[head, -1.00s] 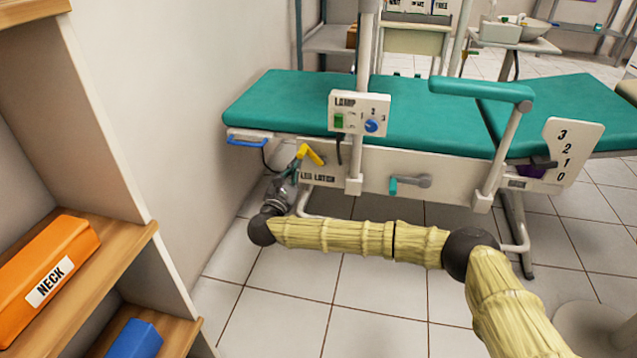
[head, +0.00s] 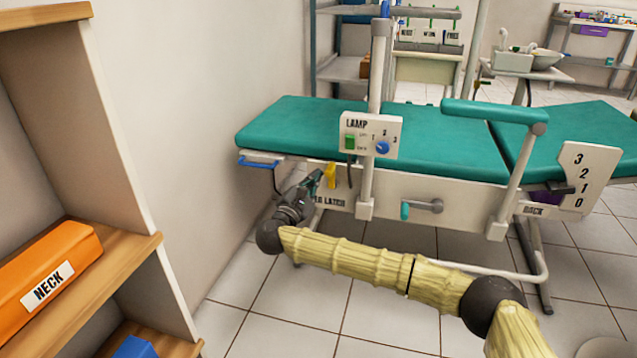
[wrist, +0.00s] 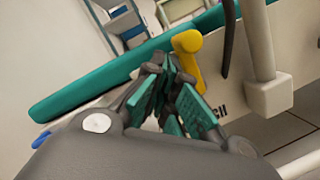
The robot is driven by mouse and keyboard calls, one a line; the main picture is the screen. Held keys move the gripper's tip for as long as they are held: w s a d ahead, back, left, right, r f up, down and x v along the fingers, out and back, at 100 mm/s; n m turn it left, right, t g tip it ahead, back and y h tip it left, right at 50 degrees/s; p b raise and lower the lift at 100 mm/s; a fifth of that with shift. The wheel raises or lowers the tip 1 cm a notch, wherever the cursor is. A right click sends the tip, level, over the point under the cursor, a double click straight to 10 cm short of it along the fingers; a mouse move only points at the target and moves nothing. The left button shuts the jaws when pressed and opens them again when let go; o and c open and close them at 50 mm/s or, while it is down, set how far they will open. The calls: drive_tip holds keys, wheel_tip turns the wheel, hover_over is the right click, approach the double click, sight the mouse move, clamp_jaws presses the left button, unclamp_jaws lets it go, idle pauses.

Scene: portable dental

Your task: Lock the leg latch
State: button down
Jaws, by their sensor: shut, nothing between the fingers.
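The yellow leg latch handle (head: 330,175) is on the side panel of the teal dental chair, above a label reading "LEG LATCH" that my gripper partly covers. My gripper (head: 314,182) is just left of the handle, with its teal finger pads closed together and nothing between them. In the wrist view the yellow handle (wrist: 189,58) stands roughly upright, its rounded end at the upper left, right beside my fingertips (wrist: 171,72). I cannot tell whether the fingers touch it.
A lamp control box (head: 370,134) hangs on a post right of the latch. A blue handle (head: 258,163) sits at the chair's left end. A teal-tipped crank (head: 422,207) is further right. A wooden shelf with an orange "NECK" box (head: 45,270) stands at left.

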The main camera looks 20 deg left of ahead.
drive_tip(key=shift+d+r, duration=0.1)
drive_tip(key=shift+d, duration=0.2)
idle(0.4)
drive_tip(key=s+a+f+p, duration=0.2)
drive_tip(key=s+a+f, duration=0.1)
drive_tip(key=s, duration=0.7)
drive_tip(key=shift+s+a, duration=0.15)
drive_tip(key=shift+a, duration=0.6)
